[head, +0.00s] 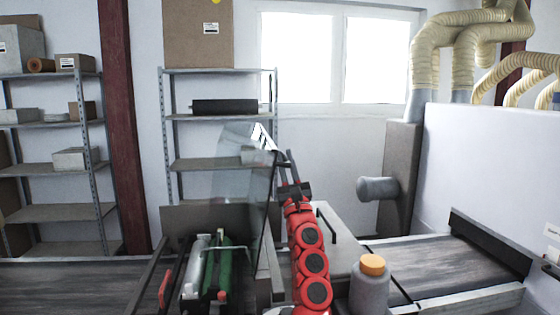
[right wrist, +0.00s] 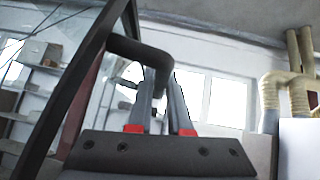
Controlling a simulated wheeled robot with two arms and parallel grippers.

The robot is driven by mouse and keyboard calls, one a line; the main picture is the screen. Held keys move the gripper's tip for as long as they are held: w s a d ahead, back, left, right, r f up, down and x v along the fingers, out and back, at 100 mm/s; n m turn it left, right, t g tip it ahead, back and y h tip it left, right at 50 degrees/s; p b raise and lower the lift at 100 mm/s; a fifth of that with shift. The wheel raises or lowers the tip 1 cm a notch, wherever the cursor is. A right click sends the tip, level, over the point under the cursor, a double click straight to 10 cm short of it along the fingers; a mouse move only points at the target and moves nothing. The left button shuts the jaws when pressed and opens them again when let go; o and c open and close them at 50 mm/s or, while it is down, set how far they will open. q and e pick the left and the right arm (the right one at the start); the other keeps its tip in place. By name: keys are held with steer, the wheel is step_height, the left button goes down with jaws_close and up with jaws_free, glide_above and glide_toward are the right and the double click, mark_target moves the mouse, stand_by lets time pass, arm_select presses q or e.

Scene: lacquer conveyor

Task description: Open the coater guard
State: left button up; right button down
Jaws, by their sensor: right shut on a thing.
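The coater guard (head: 238,185) is a clear, dark-edged panel that stands raised and steeply tilted over the coater in the head view. Its dark frame (right wrist: 75,90) shows at the left of the right wrist view, with a bent dark handle (right wrist: 140,52) reaching from it. My right gripper (head: 284,160) is at the guard's upper right edge, shut on the handle; its fingers also show in the right wrist view (right wrist: 162,85). The coater's green roller (head: 222,270) and pale roller (head: 196,262) show below the panel. My left gripper is not in view.
The conveyor belt (head: 440,262) runs left and right of the coater. A grey bottle with an orange cap (head: 370,288) stands right of my right arm. A grey cylinder (head: 377,189) sticks out from a post behind. Shelves (head: 215,165) stand against the back wall.

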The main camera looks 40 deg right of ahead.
steer(key=shift+s+d+f, duration=0.15)
steer(key=shift+d+f, duration=0.05)
steer(key=shift+d, duration=0.15)
steer(key=c, duration=1.1)
jaws_free()
steer(key=shift+s+d, duration=0.1)
steer(key=shift+o, duration=1.3)
steer(key=shift+s+d+g+h, duration=0.2)
steer(key=shift+d+g+h, duration=0.1)
steer(key=shift+h, duration=0.1)
steer(key=shift+w+a, duration=0.15)
steer(key=shift+a, duration=0.05)
steer(key=shift+a, duration=0.1)
steer(key=shift+s+a+f, duration=0.1)
steer(key=shift+s+f, duration=0.1)
steer(key=b+v, duration=0.2)
steer(key=v, duration=1.4)
steer(key=shift+s+f, duration=0.2)
steer(key=shift+f, duration=0.1)
